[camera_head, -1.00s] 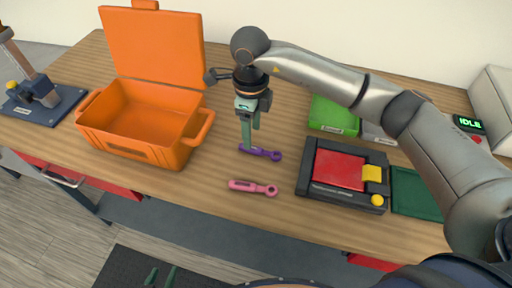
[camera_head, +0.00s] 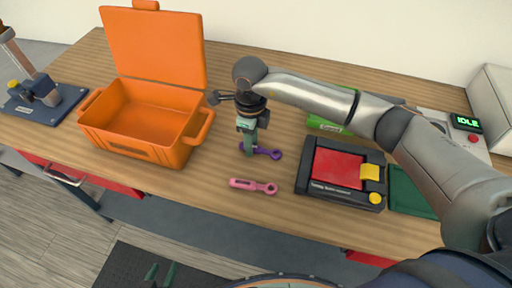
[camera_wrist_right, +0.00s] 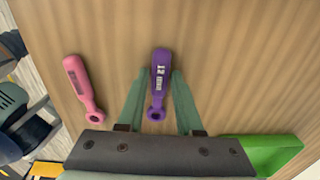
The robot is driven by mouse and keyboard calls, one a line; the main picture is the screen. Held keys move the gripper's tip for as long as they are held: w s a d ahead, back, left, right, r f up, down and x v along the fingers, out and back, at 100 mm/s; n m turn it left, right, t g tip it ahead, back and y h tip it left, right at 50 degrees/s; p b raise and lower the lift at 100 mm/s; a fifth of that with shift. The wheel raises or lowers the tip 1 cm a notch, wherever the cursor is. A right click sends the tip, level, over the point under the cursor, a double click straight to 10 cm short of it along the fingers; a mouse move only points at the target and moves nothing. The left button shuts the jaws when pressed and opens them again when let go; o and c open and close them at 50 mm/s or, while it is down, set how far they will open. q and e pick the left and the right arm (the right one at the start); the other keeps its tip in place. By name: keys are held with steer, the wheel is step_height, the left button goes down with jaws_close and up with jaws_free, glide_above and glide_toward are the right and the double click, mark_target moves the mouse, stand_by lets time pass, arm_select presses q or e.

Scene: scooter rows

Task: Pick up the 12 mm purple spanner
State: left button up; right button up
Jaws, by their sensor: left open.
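The purple spanner (camera_head: 265,152) lies on the wooden bench, right of the orange case. In the right wrist view the purple spanner (camera_wrist_right: 161,72) shows a "12" mark on its handle and a ring at its lower end. My right gripper (camera_head: 247,150) is down at it, with its green fingers (camera_wrist_right: 161,74) open on either side of the handle. Narrow gaps seem to show between fingers and handle. My left gripper (camera_head: 161,273) is open and empty, low at the bottom of the head view, over the dark floor mat.
A pink spanner (camera_head: 252,187) lies just in front of the purple one. The open orange case (camera_head: 146,151) stands left. A black-and-red device (camera_head: 318,187) and a green bin (camera_head: 322,124) stand right. Bare bench lies around the spanners.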

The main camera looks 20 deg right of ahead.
jaws_close()
steer(key=shift+r, duration=0.1)
stand_by(0.3)
